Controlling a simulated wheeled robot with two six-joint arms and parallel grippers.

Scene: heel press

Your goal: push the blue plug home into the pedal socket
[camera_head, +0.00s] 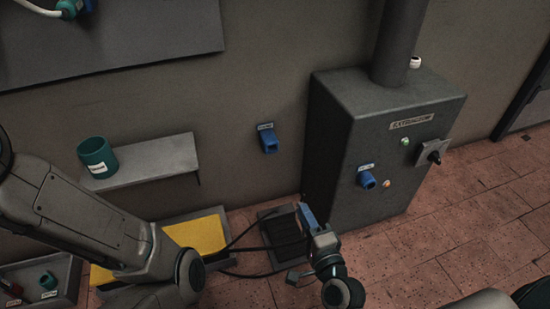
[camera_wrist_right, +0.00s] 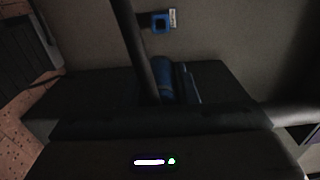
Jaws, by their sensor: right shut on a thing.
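My right gripper (camera_head: 316,228) is low in front of the wall, shut on the blue plug (camera_head: 308,216). In the right wrist view the plug (camera_wrist_right: 163,78) shows in part, and dark parts hide the rest. A blue socket (camera_head: 268,139) with a small white label is on the wall, above and left of the plug in the head view. It also shows in the right wrist view (camera_wrist_right: 160,22), apart from the plug. A second blue socket (camera_head: 366,180) is on the grey cabinet. Both labels are too small to read. My left gripper is out of view.
The extractor cabinet (camera_head: 335,150) stands right of the wall socket, with a dark switch (camera_head: 434,156). A black pedal (camera_head: 285,233) and several dark cables lie below. A shelf (camera_head: 155,160) with a green cup (camera_head: 97,157) is at left. Tiled floor is free at right.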

